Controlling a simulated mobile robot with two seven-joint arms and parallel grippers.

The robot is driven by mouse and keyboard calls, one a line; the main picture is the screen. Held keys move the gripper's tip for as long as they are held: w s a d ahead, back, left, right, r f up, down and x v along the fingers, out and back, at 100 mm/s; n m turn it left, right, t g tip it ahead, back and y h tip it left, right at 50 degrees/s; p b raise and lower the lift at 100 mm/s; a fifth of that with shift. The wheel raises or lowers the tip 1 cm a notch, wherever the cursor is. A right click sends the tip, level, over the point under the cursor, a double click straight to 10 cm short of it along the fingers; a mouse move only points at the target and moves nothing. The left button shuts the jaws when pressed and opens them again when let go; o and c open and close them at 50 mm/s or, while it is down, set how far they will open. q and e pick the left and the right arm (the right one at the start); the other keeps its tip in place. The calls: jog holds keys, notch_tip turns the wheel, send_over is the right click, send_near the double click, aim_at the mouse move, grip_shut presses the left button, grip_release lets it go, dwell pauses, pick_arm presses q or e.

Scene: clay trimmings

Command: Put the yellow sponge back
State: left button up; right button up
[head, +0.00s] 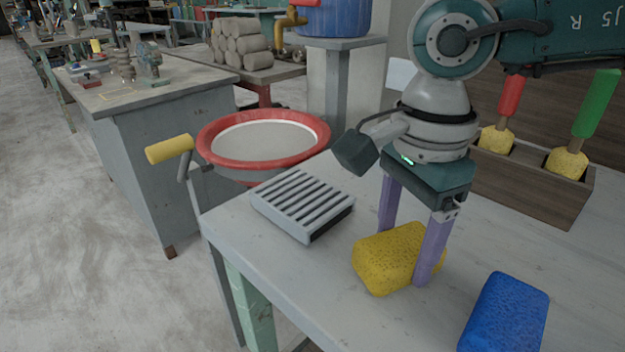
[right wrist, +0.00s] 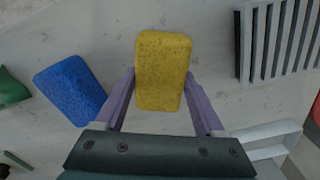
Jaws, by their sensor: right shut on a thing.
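The yellow sponge (head: 378,268) is a rounded block at the front of the grey table, between the slatted rack and the blue sponge. My right gripper (head: 404,258) points down with its purple fingers on two opposite sides of it, shut on it. In the right wrist view the yellow sponge (right wrist: 162,65) sits between both fingers of the right gripper (right wrist: 161,82). I cannot tell whether it touches the tabletop. A grey slatted rack (head: 302,200) lies empty to its left, also in the right wrist view (right wrist: 277,45). My left gripper is not in view.
A blue sponge (head: 506,315) lies to the right, also in the right wrist view (right wrist: 72,90). A wooden box (head: 530,188) with red- and green-handled, yellow-headed tools stands behind. A red-rimmed basin (head: 264,170) stands beyond the rack. Bare tabletop (head: 345,318) lies in front.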

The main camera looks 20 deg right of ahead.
aim_at(405, 242)
jog(key=o, duration=1.2)
jog(key=shift+c, duration=0.2)
jog(key=shift+r+p, duration=0.3)
jog(key=shift+p, duration=0.1)
jog(key=shift+r, duration=0.4)
notch_tip(405, 242, up, 11)
